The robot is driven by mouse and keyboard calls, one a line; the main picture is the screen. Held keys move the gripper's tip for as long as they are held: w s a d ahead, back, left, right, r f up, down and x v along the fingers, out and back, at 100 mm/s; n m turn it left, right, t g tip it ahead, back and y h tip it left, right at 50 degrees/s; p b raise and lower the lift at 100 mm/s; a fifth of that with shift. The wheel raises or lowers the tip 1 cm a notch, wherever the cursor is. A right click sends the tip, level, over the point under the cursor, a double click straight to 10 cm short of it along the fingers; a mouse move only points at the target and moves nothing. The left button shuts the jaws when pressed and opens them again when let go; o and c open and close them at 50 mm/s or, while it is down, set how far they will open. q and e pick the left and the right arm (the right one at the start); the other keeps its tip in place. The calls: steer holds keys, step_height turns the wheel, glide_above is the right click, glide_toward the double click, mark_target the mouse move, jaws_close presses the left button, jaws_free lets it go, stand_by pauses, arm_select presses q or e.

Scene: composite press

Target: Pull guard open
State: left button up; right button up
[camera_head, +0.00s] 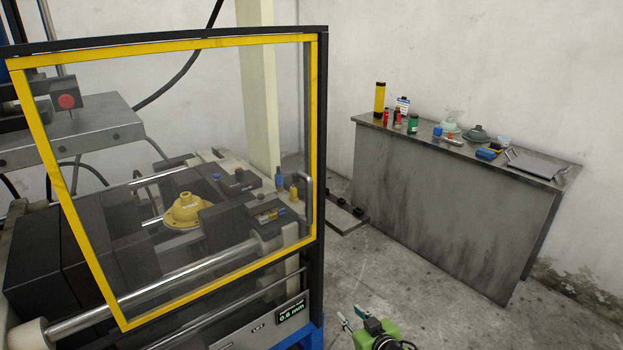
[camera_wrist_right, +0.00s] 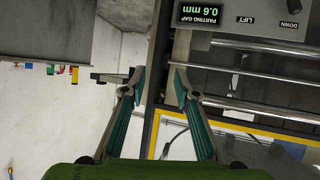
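The guard is a clear panel in a yellow frame (camera_head: 316,130) with a dark outer edge, standing across the front of the press in the head view. A grey upright handle (camera_head: 309,200) sits near its right edge. My right gripper (camera_head: 351,316) is low at the bottom of the head view, right of and below the handle, apart from the guard. In the right wrist view the gripper (camera_wrist_right: 158,84) is open, with nothing clearly held between its fingers. A dark post and part of the yellow frame (camera_wrist_right: 154,134) show behind the fingers. My left gripper is out of view.
A display reading 0.6 mm (camera_head: 293,311) is on the press's lower front. Behind the panel is a yellow domed part (camera_head: 184,211). A grey cabinet (camera_head: 440,210) with small items on top stands at the right. Floor between press and cabinet is mostly clear.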

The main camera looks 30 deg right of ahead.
steer(key=w+r+t+p, duration=0.2)
steer(key=w+r+t, duration=0.15)
steer(key=r, duration=1.55)
steer(key=t, duration=0.2)
glide_toward(311, 195)
steer(key=shift+y, duration=0.4)
steer(key=w+p, duration=0.1)
steer(key=w, duration=0.2)
steer(key=w+d+p, duration=0.1)
steer(key=w, duration=0.2)
steer(key=w+d+p, duration=0.1)
steer(key=w+p, duration=0.1)
steer(key=w, duration=0.1)
steer(key=shift+w+r, duration=0.2)
steer(key=shift+w, duration=0.1)
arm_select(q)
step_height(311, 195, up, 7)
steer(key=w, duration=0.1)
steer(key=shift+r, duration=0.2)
arm_select(e)
steer(key=shift+w+f, duration=0.1)
steer(key=shift+w, duration=0.55)
steer(key=shift+c, duration=0.3)
jaws_close()
